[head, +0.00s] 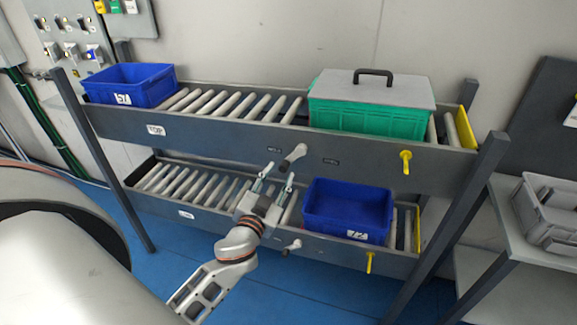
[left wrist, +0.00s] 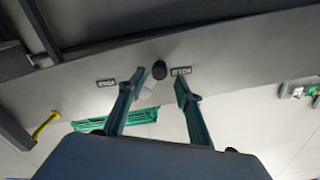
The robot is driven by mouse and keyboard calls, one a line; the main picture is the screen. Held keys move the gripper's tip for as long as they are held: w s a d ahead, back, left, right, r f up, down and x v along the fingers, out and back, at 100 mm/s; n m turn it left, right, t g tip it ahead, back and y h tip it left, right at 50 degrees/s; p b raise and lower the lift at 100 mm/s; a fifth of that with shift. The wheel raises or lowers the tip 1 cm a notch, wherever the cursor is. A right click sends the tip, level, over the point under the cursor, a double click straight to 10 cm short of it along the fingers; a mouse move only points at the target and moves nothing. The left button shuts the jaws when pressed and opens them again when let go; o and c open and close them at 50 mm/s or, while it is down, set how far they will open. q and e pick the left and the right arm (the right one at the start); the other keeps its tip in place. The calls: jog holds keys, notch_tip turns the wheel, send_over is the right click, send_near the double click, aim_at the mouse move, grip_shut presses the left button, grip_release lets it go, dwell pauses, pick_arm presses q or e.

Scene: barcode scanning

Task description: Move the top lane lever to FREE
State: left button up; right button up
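The top lane lever (head: 293,156) is on the front rail of the upper lane. In the left wrist view, which is upside down, the lever's dark knob (left wrist: 159,70) shows between the fingertips. Small plates flank the lever: a left one (head: 273,150) and a right one (head: 331,161). Their words are too small to read surely. My left gripper (head: 278,179) is open and empty, just below and in front of the knob. I cannot tell whether it touches. My right gripper is out of view.
The upper lane (head: 220,133) carries a blue bin (head: 130,88) and a lidded green crate (head: 368,118). A second blue bin (head: 345,208) and a lower lever (head: 293,245) are near my left arm. Yellow handles (head: 405,161) stick out at right.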

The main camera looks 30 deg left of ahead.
aim_at(283, 169)
pick_arm(q)
jog(key=x, duration=0.5)
